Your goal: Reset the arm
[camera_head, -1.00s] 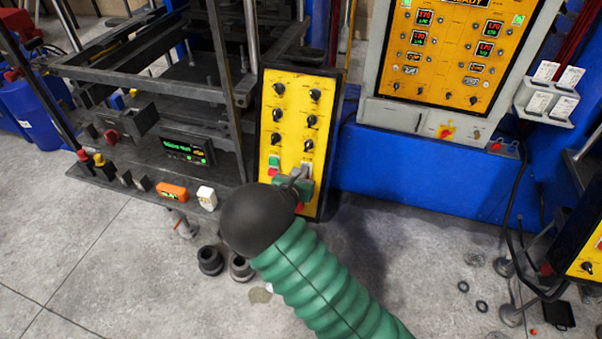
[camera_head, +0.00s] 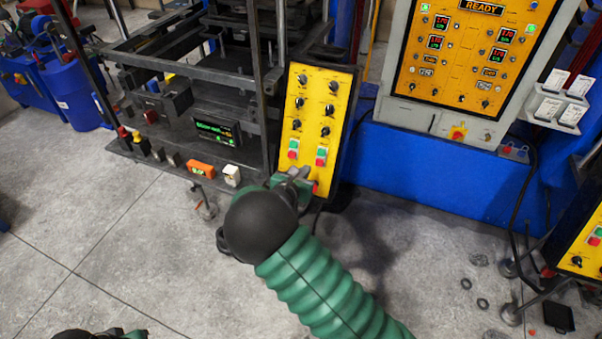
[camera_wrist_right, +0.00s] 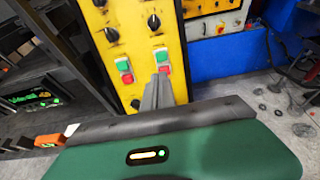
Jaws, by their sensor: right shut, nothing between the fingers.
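My right gripper (camera_head: 300,174) is shut and empty, its grey fingers pointing up at the lower part of the yellow control panel (camera_head: 309,118). In the wrist view the closed fingers (camera_wrist_right: 159,88) stand in front of the panel, just below and left of the right red button (camera_wrist_right: 164,70). I cannot tell whether they touch the panel.
The dark press frame (camera_head: 175,60) with a shelf and a green-lit display (camera_head: 216,130) stands left of the panel. A blue machine base (camera_head: 430,170) is behind, under a larger orange panel (camera_head: 468,50). Another yellow panel (camera_head: 580,250) is at right. Grey floor is open at lower left.

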